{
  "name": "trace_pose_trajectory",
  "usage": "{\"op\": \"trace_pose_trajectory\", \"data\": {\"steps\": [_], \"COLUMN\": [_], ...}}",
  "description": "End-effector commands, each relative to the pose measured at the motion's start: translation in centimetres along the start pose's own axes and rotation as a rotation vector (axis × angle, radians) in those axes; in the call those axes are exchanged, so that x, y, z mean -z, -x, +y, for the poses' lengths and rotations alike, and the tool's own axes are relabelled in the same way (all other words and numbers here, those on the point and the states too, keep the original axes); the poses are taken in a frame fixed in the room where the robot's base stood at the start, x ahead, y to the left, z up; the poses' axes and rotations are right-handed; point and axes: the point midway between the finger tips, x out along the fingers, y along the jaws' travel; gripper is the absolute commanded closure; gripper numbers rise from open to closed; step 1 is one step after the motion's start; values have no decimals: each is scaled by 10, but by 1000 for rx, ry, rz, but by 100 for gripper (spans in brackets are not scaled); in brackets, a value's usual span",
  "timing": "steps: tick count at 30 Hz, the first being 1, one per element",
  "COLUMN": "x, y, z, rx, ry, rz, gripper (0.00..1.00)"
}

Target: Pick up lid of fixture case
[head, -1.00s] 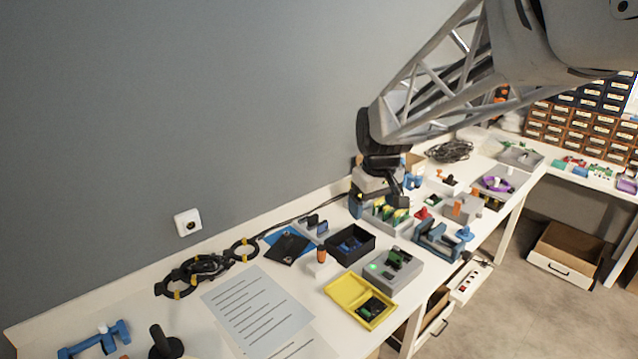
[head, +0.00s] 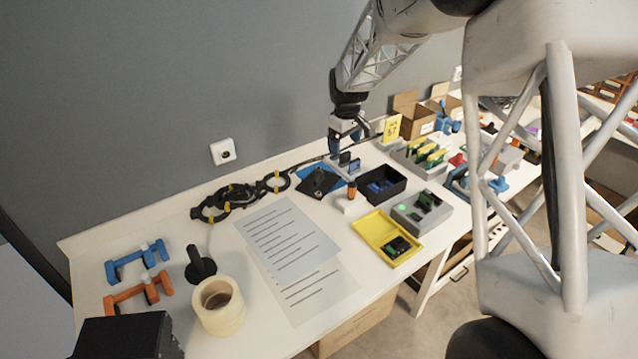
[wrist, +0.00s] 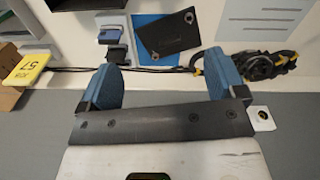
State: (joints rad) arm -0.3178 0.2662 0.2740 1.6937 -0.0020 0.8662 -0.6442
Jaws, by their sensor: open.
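A flat black plate (head: 319,182) with holes near its corners lies partly over a blue sheet (head: 306,172); it looks like the lid. It also shows at the top middle of the wrist view (wrist: 178,42). An open black box (head: 391,192) with blue contents stands to its right in the head view. An open yellow case (head: 373,224) with a dark board in it lies nearer the front. My gripper (head: 347,142) is above the back of the bench, behind the plate. Its blue fingers (wrist: 165,62) are apart, with nothing between them.
Two small upright dark pieces (head: 349,162) stand just right of the plate; black cable coils (head: 232,200) lie to its left. A yellow card (head: 392,127) stands further right near the wall. Paper sheets (head: 285,240) lie in front; a tape roll (head: 218,306) is front left.

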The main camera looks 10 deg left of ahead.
Motion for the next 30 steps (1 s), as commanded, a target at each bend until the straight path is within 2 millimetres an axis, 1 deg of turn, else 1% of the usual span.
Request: {"op": "trace_pose_trajectory", "data": {"steps": [1, 9, 12, 15, 18, 21, 30], "x": [12, 71, 86, 98, 105, 108, 108], "y": [-14, -74, -92, -106, -113, -116, -117], "z": [0, 0, 0, -2, -3, -3, -3], "rx": [5, 20, 24, 27, 28, 29, 29], "ry": [21, 136, 169, 194, 209, 216, 216], "rz": [-6, -21, -25, -27, -28, -29, -29], "gripper": [11, 11, 11, 11, 11, 11, 11]}}
